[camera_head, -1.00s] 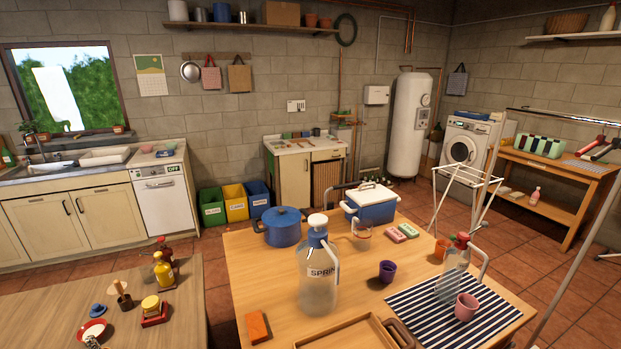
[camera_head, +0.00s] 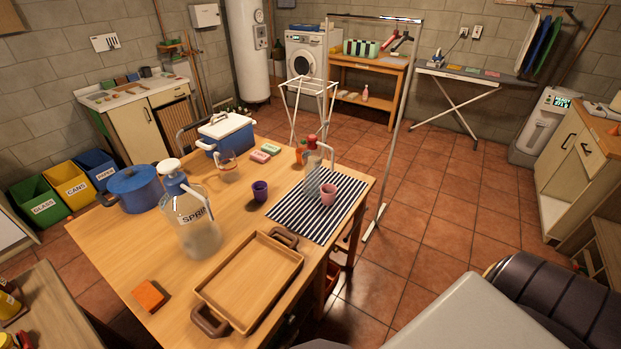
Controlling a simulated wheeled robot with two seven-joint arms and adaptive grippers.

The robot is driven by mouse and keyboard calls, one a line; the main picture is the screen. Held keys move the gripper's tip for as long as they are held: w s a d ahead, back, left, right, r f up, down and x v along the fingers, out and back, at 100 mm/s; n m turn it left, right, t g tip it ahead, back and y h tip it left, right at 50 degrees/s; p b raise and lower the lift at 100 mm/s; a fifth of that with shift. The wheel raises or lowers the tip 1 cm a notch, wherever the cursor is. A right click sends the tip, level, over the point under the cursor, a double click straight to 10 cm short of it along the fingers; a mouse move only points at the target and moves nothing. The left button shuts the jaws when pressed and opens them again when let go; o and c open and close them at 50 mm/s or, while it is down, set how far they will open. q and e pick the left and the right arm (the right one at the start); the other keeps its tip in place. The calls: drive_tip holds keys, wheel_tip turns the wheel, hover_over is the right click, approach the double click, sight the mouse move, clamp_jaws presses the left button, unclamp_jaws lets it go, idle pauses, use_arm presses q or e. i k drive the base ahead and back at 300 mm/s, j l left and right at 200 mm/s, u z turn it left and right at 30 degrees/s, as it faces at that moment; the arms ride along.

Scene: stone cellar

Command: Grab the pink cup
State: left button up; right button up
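The pink cup (camera_head: 328,194) stands upright on a dark-and-white striped mat (camera_head: 290,216) at the right side of the wooden table (camera_head: 120,245). A clear jug with a red top (camera_head: 312,165) stands just behind it, slightly to the left. Nothing is in front of the cup. Neither of my grippers shows in the head view. A grey and black part at the lower right looks like my own arm.
A purple cup (camera_head: 260,190), an orange block (camera_head: 149,296), a large glass dispenser (camera_head: 197,225), a blue pot (camera_head: 135,188) and a blue-and-white cooler (camera_head: 226,134) share the table. Open tiled floor (camera_head: 440,215) lies to the right.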

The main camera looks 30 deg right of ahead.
sight(328, 191)
drive_tip(key=z, duration=1.2)
drive_tip(key=i+l+u, duration=0.15)
drive_tip(key=l, duration=0.25)
drive_tip(key=i+l+u, duration=0.15)
drive_tip(key=l, duration=0.25)
drive_tip(key=i+l+u, duration=0.15)
drive_tip(key=l, duration=0.3)
drive_tip(key=i+l+u, duration=0.15)
drive_tip(key=l, duration=0.35)
drive_tip(key=i+l+u, duration=0.15)
drive_tip(key=l, duration=0.3)
drive_tip(key=i+l+u, duration=0.15)
drive_tip(key=l, duration=0.35)
